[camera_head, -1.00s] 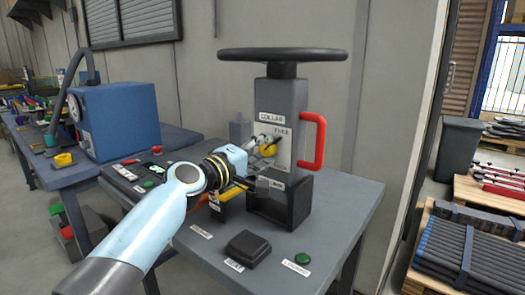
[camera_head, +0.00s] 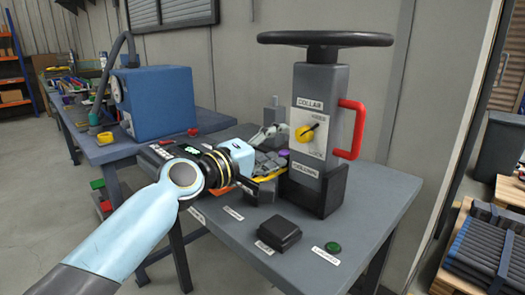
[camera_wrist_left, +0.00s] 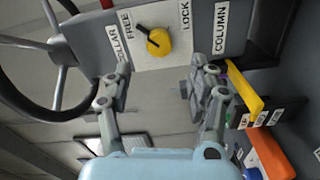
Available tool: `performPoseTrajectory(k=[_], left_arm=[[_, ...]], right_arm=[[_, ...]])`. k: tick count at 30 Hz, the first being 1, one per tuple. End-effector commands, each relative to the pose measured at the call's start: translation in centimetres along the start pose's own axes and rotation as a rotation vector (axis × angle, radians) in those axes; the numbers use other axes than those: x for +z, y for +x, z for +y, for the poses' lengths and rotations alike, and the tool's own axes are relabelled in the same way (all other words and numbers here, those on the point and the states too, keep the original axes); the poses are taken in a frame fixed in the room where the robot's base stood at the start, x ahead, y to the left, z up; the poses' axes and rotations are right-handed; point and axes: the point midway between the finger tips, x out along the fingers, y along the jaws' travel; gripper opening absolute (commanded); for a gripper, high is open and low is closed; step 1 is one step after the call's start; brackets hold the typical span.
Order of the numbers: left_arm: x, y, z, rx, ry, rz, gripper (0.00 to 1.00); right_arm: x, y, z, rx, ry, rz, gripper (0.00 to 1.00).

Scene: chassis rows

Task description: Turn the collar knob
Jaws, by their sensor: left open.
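The collar knob (camera_head: 305,134) is a round yellow knob with a black pointer, on a white plate on the grey column (camera_head: 322,85). It sits below the COLLAR label. In the wrist view the knob (camera_wrist_left: 158,42) shows between FREE and LOCK, its pointer angled toward FREE. My left gripper (camera_head: 270,148) is open and empty, to the left of the knob and slightly below it in the head view. In the wrist view the spread fingers (camera_wrist_left: 158,82) stand either side of the knob's line, apart from it. My right gripper is not in view.
A black handwheel (camera_head: 325,39) tops the column, with a red handle (camera_head: 352,130) on its right side. A black pad (camera_head: 279,234) and a green button (camera_head: 333,247) are on the grey table (camera_head: 375,215). A blue box (camera_head: 155,102) stands behind at left.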

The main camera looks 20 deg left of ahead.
Motion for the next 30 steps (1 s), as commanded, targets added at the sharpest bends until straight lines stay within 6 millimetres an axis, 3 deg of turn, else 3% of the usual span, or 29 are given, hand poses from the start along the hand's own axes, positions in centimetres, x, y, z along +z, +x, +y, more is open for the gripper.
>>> performPoseTrajectory(k=[3, 9, 25, 28, 30], left_arm=[[0.0, -2.3, -0.1, -0.002, 0.002, -0.001, 0.59], [0.0, -4.3, -0.1, -0.001, 0.000, 0.001, 0.59], [0.1, -4.5, -0.1, -0.002, 0.003, -0.002, 0.59], [1.5, -5.2, -0.8, -0.041, 0.064, -0.043, 0.59], [3.9, -6.7, -2.2, -0.110, 0.170, -0.114, 0.59]], right_arm=[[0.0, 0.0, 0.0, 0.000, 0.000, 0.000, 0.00], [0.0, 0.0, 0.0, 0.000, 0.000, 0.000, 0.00], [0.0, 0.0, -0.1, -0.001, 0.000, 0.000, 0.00], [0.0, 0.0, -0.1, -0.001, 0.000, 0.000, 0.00], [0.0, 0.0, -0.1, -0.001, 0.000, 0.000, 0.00]])
